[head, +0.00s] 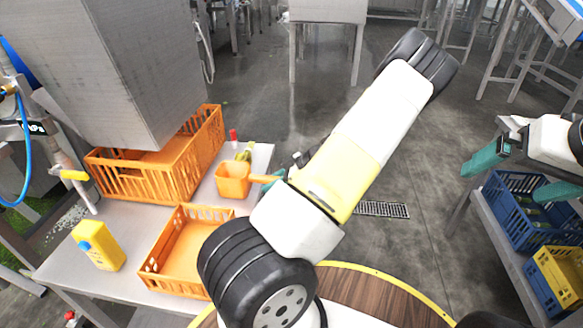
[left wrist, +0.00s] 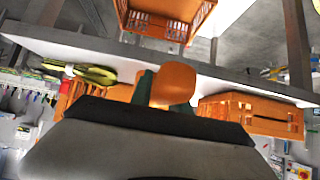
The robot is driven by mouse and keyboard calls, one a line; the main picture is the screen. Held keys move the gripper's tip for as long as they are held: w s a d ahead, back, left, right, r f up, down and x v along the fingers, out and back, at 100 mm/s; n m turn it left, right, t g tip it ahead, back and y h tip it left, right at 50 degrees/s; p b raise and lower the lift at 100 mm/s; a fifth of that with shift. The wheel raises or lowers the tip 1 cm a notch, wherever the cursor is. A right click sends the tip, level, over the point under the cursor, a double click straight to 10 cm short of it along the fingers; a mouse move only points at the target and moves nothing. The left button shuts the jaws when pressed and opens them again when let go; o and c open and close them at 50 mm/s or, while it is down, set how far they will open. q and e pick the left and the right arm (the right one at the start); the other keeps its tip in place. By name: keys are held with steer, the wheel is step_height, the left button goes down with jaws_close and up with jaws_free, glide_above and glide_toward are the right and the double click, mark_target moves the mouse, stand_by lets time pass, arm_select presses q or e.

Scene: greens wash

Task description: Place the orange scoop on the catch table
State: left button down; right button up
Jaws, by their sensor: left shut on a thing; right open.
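The orange scoop (head: 233,180) is at the right part of a pale table (head: 140,226), beside the orange crates. It also shows in the left wrist view (left wrist: 176,83). My left gripper (head: 268,180) is shut on the scoop's handle, at the table's right edge. Its green fingers are mostly hidden by my arm. I cannot tell whether the scoop touches the table top. My right gripper (head: 502,183) is open and empty at the far right, with its green fingers apart over a blue crate.
A large orange crate (head: 130,182) and a low one (head: 160,268) flank the scoop. A yellow jug (head: 100,247), a red-capped bottle (head: 233,136) and a yellow-green item (head: 245,152) stand nearby. Blue (head: 512,220) and yellow (head: 557,280) crates are at right.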

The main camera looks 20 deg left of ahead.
arm_select(q)
steer(key=c, duration=1.3)
jaws_free()
steer(key=shift+o, duration=0.2)
steer(key=shift+r, duration=0.1)
